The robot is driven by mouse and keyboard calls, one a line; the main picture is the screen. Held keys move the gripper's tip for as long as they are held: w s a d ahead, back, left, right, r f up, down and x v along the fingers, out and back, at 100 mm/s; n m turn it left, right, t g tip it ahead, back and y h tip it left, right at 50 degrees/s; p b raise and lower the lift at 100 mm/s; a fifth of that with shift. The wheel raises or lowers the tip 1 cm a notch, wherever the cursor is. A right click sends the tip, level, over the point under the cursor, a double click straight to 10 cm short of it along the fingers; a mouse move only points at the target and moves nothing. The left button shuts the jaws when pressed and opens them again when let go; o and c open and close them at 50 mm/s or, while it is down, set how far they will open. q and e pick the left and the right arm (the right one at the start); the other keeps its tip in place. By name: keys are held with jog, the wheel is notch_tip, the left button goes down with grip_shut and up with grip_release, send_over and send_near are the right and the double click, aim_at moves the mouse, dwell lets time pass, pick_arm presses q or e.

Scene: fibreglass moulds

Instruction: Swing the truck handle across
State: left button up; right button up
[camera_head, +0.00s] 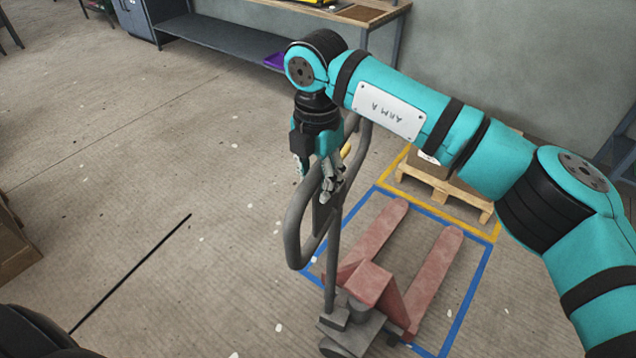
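The pallet truck (372,281) stands on the floor, with two faded red forks reaching toward the back. Its grey loop handle (293,232) rises upright from the wheeled base. My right gripper (317,184) points down at the upper part of the handle loop, its fingers at or very near the bar. Whether the fingers close around the bar cannot be told from this view. A small yellow part (345,151) shows beside the gripper. My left gripper is not in view.
Blue floor tape (468,300) surrounds the forks. Behind it, a wooden pallet (447,187) with a box stands in a yellow-taped area. A workbench (235,43) lines the back wall. A brown box (14,245) is at the left edge. The floor left of the handle is mostly clear.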

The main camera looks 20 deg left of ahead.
jog(key=r, duration=0.5)
jog(key=shift+w+d, duration=0.25)
jog(key=shift+w, duration=0.15)
jog(key=shift+s+r, duration=0.1)
jog(key=shift+r, duration=0.4)
jog(key=shift+s+a+r+p, duration=0.15)
jog(key=shift+r+p, duration=0.15)
jog(key=shift+r, duration=0.3)
jog(key=shift+s+d+r+p, duration=0.1)
jog(key=shift+r+p, duration=0.15)
jog(key=shift+r, duration=0.35)
notch_tip(320, 180, up, 7)
jog(key=s+p, duration=0.2)
jog(key=p, duration=0.1)
jog(key=shift+s+a+f, duration=0.15)
jog(key=shift+s+a, duration=0.05)
jog(key=shift+a, duration=0.25)
